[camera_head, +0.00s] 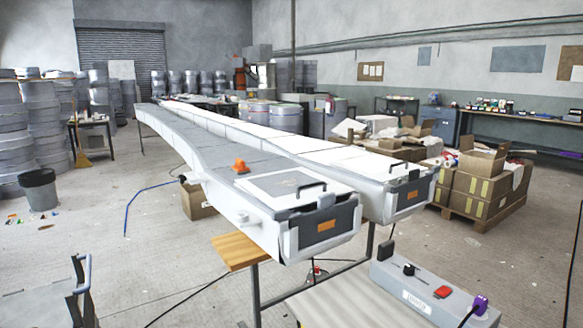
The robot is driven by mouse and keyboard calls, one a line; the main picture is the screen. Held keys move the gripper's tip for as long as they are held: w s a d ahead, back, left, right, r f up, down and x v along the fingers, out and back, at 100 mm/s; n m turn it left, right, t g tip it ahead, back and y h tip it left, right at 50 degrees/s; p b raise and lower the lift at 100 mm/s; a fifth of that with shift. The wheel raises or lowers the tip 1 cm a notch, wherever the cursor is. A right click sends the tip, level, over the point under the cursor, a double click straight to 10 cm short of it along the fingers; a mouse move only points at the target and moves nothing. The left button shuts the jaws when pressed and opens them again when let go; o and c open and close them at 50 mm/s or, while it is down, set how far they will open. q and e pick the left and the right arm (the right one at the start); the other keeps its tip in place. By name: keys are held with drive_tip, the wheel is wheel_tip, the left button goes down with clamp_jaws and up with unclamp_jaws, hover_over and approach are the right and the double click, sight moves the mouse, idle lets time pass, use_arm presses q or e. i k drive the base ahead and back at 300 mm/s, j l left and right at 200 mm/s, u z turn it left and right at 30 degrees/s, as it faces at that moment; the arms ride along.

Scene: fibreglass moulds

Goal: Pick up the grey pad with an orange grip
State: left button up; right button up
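A small orange grip (240,165) stands on the top of the near long white-and-grey mould (230,192), left of a pale flat sheet. Its grey pad (241,172) is only a thin edge below the grip and is hard to tell from the grey mould surface. Neither of my grippers shows in the head view, so nothing is seen holding or touching the pad.
A second long mould (345,160) lies behind the near one. The pale sheet (290,184) has a dark handle at its right. A grey control box (433,290) is at the lower right. Boxes (480,185) stand at the right. The floor at left holds a bin (40,190).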

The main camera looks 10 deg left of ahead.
sight(239, 168)
drive_tip(key=i+j+z, duration=0.15)
drive_tip(key=j+z, duration=0.25)
drive_tip(key=i+j+z, duration=0.1)
drive_tip(key=z, duration=0.3)
drive_tip(key=j+z, duration=0.35)
drive_tip(key=j, duration=0.5)
drive_tip(key=j+z, duration=0.25)
drive_tip(key=j, duration=1.35)
